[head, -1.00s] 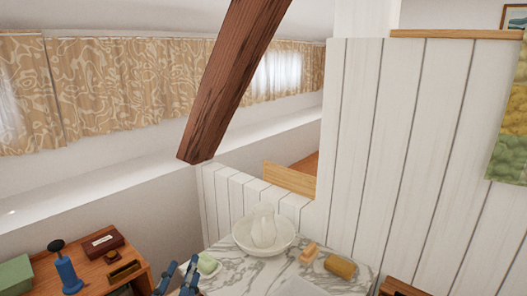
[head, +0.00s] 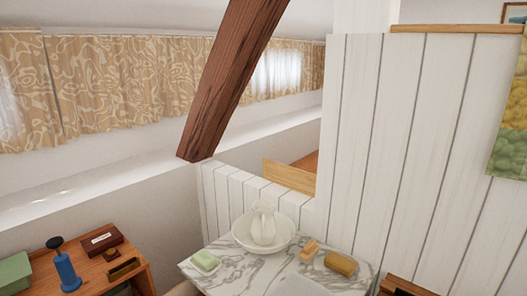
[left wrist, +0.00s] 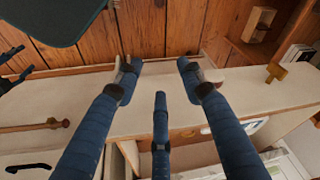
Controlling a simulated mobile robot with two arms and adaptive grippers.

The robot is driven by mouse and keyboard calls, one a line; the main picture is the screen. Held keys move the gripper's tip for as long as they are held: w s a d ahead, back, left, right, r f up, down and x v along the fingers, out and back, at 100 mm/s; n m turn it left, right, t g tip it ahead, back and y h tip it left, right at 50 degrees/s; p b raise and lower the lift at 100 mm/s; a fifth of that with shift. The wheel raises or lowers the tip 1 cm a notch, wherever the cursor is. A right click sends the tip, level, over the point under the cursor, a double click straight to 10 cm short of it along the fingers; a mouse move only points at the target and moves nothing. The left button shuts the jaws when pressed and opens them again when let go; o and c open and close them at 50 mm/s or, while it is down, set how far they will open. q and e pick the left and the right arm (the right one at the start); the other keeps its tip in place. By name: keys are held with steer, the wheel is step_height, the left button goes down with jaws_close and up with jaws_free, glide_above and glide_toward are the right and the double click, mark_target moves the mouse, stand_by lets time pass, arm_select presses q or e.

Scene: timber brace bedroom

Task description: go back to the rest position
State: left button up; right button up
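My left gripper (left wrist: 158,78) shows in the left wrist view. Its blue fingers are spread apart, with nothing between them. Behind the fingers are a pale ledge or counter and brown wooden boards. The fingers look clear of these, though the exact distance cannot be told.
A wooden desk (head: 92,277) stands left. A slanted beam (head: 228,85) hangs above.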

arm_select(q)
steer(key=s+f+g+b, duration=0.1)
steer(key=s+f+b, duration=0.15)
steer(key=f, duration=1.25)
steer(key=s+f+b, duration=0.2)
steer(key=s+f, duration=0.2)
steer(key=f, duration=1.1)
steer(key=s+a+f+g+b, duration=0.1)
steer(key=s+a+f+b, duration=0.2)
steer(key=s+f, duration=1.1)
steer(key=shift+a+b, duration=0.15)
steer(key=shift+b, duration=0.15)
